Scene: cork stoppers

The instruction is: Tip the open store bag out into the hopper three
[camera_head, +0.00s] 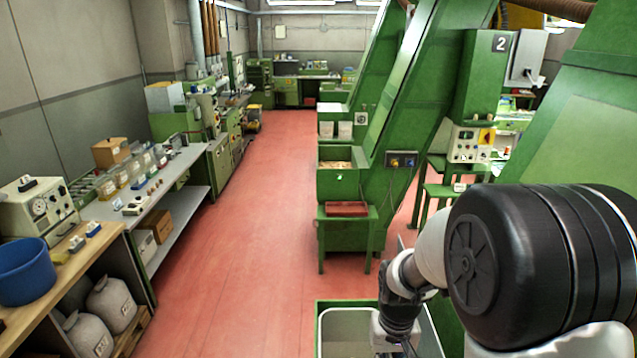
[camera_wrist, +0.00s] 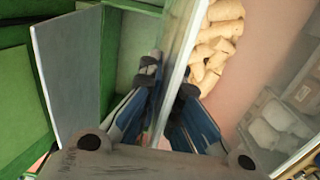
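My gripper (camera_wrist: 167,85) shows in the wrist view with one finger on each side of a thin pale sheet or wall (camera_wrist: 185,50). I cannot tell whether this is the side of the store bag or a container wall, nor whether the fingers press on it. Cork stoppers (camera_wrist: 215,45) lie just right of it. In the head view, my gripper (camera_head: 395,335) is low over a green bin with a pale, rounded inner rim (camera_head: 345,312), and its fingers are hidden. No number three is readable, and I cannot make out an open bag there.
A green machine with a 2 sign (camera_head: 500,43) stands behind, with a small green hopper (camera_head: 340,183) holding corks. The red floor (camera_head: 240,240) between is clear.

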